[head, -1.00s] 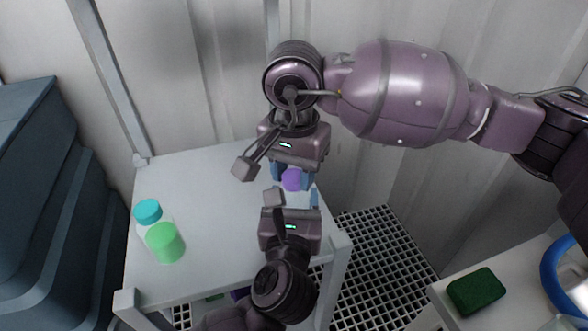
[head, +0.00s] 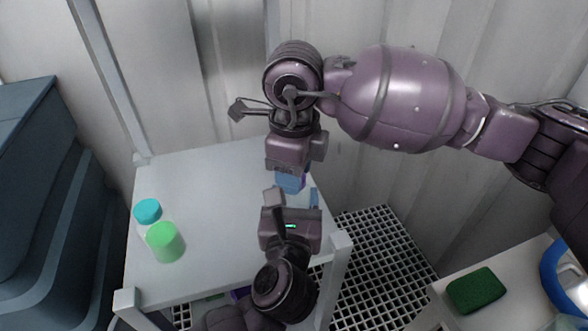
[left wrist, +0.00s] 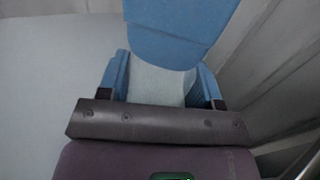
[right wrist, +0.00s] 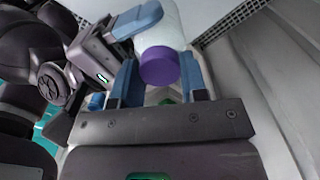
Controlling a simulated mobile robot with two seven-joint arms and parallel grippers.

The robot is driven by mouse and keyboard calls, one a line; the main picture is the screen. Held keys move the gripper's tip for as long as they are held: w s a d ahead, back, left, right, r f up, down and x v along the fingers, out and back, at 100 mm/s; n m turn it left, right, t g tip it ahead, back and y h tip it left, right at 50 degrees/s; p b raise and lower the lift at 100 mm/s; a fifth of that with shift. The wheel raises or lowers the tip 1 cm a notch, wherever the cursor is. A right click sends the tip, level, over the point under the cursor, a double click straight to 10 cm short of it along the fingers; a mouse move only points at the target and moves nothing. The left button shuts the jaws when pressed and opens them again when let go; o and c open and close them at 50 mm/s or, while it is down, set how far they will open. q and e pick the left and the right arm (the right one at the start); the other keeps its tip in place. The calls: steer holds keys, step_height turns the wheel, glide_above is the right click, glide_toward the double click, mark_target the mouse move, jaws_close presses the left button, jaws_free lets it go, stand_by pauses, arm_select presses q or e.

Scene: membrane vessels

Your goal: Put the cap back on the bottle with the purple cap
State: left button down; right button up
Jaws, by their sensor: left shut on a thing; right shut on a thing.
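The purple cap (right wrist: 160,67) is between the blue fingers of my right gripper (right wrist: 162,82), which is shut on it. Beyond the cap, in line with it, is the pale bottle (right wrist: 166,25); the cap covers its top end in the right wrist view. I cannot tell whether the cap is seated or just touching. My left gripper (head: 293,198) is shut on the bottle's body, which shows pale between its fingers in the left wrist view (left wrist: 158,84). In the head view my right gripper (head: 290,182) is directly above the left, and its finger hides most of the cap.
A teal-capped bottle (head: 148,212) and a green-capped one (head: 165,241) stand at the left of the white table (head: 215,200). Dark blue bins (head: 40,190) are at far left. A green block (head: 476,291) lies on another surface at right. The wall is close behind.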

steer(key=m, duration=1.4)
steer(key=shift+m, duration=0.4)
steer(key=o, duration=1)
step_height(320, 180, up, 12)
arm_select(q)
steer(key=shift+c, duration=1)
jaws_free()
